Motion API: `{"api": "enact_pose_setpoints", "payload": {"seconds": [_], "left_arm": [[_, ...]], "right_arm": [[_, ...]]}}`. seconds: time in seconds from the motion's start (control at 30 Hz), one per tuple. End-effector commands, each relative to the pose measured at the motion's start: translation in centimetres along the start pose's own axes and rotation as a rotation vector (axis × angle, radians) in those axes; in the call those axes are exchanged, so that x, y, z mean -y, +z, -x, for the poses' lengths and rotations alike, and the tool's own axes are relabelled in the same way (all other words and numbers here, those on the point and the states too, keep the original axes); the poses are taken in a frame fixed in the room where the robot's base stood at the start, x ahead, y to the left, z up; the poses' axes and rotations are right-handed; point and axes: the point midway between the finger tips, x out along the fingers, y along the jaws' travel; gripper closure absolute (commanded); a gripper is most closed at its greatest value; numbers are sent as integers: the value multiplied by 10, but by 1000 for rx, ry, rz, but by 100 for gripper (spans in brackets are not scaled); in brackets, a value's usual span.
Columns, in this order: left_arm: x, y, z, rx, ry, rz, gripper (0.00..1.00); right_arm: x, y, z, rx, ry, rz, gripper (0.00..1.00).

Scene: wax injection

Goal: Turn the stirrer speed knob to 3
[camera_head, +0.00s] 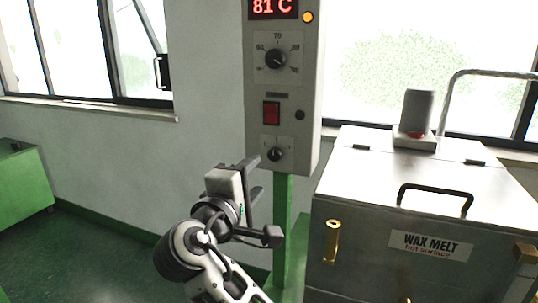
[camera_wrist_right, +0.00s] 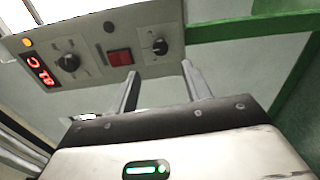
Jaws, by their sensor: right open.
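The small black lower knob (camera_head: 275,154), which I take as the stirrer speed knob, sits on a pale plate low on the grey control box. It also shows in the right wrist view (camera_wrist_right: 160,47), just beyond the fingertips and between their lines. Its setting is too small to read. My right gripper (camera_head: 255,176) is open and empty, below and left of this knob in the head view. In the right wrist view its two fingers (camera_wrist_right: 161,70) point at the knob, apart from it. My left gripper is not in view.
The control box (camera_head: 308,90) carries a larger dial (camera_head: 275,59), a red switch (camera_head: 271,112) and an 81 C display (camera_head: 273,8). A green post (camera_head: 283,215) holds it. A metal wax melt tank (camera_head: 345,215), labelled hot surface, stands close on the right.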

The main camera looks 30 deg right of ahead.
Motion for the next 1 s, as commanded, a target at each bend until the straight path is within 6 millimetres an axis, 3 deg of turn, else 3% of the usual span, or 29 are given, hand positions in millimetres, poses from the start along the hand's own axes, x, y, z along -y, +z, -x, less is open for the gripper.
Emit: {"api": "enact_pose_setpoints", "payload": {"seconds": [0.2, 0.4, 0.6, 0.87, 0.9, 1.0], "left_arm": [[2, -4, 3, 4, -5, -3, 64], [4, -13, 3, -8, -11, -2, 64], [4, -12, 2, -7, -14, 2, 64], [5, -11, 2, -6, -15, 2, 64], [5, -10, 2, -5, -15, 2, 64], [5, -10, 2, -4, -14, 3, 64]], "right_arm": [[-2, 1, -49, 2, 1, 2, 52], [-1, 0, -80, 1, 0, 2, 52], [0, 0, -94, -1, -1, 0, 52], [1, 0, -96, -1, -1, 0, 52], [1, 0, -95, -1, -1, 0, 54], [1, 0, -95, -1, -1, 0, 82]]}}
